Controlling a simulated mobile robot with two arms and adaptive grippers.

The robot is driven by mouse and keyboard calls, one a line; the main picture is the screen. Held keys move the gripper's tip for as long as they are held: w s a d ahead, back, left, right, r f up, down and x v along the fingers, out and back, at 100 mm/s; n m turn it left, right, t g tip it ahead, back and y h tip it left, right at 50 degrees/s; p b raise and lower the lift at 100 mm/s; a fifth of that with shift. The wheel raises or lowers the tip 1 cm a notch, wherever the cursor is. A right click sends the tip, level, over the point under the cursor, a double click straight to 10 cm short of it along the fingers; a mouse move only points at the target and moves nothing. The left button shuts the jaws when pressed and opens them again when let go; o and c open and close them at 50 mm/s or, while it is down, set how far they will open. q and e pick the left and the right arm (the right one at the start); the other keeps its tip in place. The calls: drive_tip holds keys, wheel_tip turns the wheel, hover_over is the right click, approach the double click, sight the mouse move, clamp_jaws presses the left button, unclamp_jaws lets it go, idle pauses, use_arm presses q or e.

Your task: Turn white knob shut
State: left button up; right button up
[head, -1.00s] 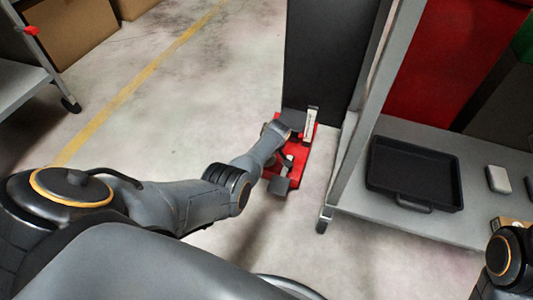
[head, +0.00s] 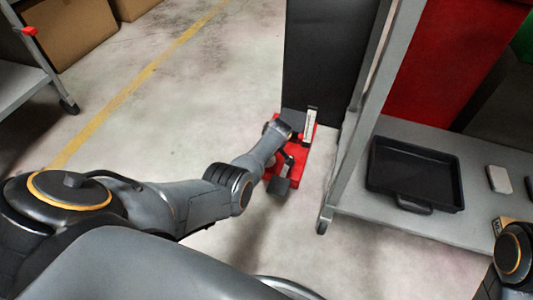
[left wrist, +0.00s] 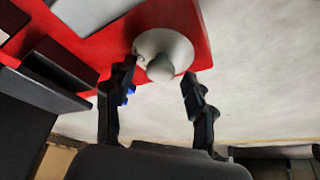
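The white knob (left wrist: 162,52) shows in the left wrist view as a pale round disc with a rounded stub at its middle. It sits on the face of a red unit (left wrist: 95,25). My left gripper (left wrist: 158,82) is open, its two black fingers on either side of the knob's stub, with a visible gap to each finger. I cannot tell how deep the fingertips reach. In the head view the red unit (head: 302,158) stands low by a dark panel, partly covered by my left arm, and the knob cannot be made out. My right gripper is out of view.
A grey shelf stand (head: 345,195) with a black tray (head: 413,173) is right of the red unit. A tall dark panel (head: 325,60) rises behind it. Another cart (head: 25,85) stands at far left. The floor between is clear.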

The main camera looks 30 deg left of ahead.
use_arm(q)
drive_tip(key=v, duration=1.2)
drive_tip(key=shift+a, duration=0.1)
idle(0.5)
